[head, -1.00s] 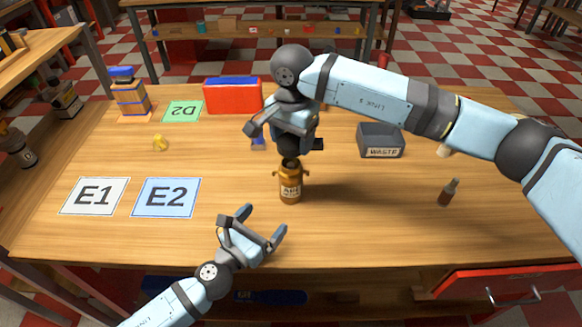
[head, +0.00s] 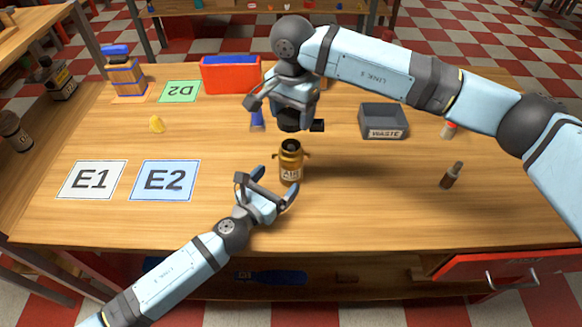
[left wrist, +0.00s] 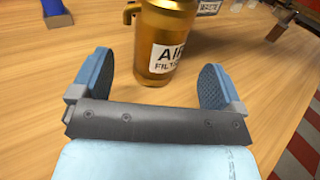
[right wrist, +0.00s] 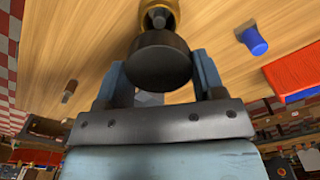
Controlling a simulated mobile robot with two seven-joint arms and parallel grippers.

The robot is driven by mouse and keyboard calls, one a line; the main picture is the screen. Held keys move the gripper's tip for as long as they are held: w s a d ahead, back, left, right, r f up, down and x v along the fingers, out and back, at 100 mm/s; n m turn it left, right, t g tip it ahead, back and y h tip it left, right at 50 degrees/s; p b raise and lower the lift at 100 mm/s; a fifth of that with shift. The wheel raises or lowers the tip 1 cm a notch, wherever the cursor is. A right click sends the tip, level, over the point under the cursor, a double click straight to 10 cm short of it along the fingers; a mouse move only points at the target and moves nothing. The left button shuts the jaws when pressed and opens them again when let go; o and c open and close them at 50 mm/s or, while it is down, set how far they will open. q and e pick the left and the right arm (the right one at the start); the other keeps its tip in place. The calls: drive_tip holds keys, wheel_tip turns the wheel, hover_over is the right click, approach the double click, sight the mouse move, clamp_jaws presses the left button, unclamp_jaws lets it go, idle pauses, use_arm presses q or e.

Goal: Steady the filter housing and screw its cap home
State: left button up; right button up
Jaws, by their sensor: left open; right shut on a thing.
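The filter housing (head: 291,166), an amber metal cylinder with side lugs, a dark neck and an AIR FILTER label, stands upright on the table. My left gripper (head: 268,188) is open just in front of it. In the left wrist view the housing (left wrist: 165,35) stands between the line of the two fingers, apart from both. My right gripper (head: 287,112) is above the housing, shut on the dark round cap (right wrist: 158,62). In the right wrist view the housing's top (right wrist: 160,16) shows beyond the cap. In the head view the cap (head: 289,126) appears above the neck, with a gap.
A blue-ended item (head: 257,119) lies behind the housing. A red box (head: 230,76) is at the back. Flat E1 (head: 92,180) and E2 (head: 165,181) cards lie left.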

sight(286, 170)
use_arm(q)
drive_tip(key=x, duration=0.7)
drive_tip(key=c, duration=1.3)
drive_tip(key=shift+c, duration=0.2)
use_arm(e)
drive_tip(key=shift+f, duration=2.5)
drive_tip(key=shift+f, duration=0.9)
drive_tip(key=shift+f, duration=0.5)
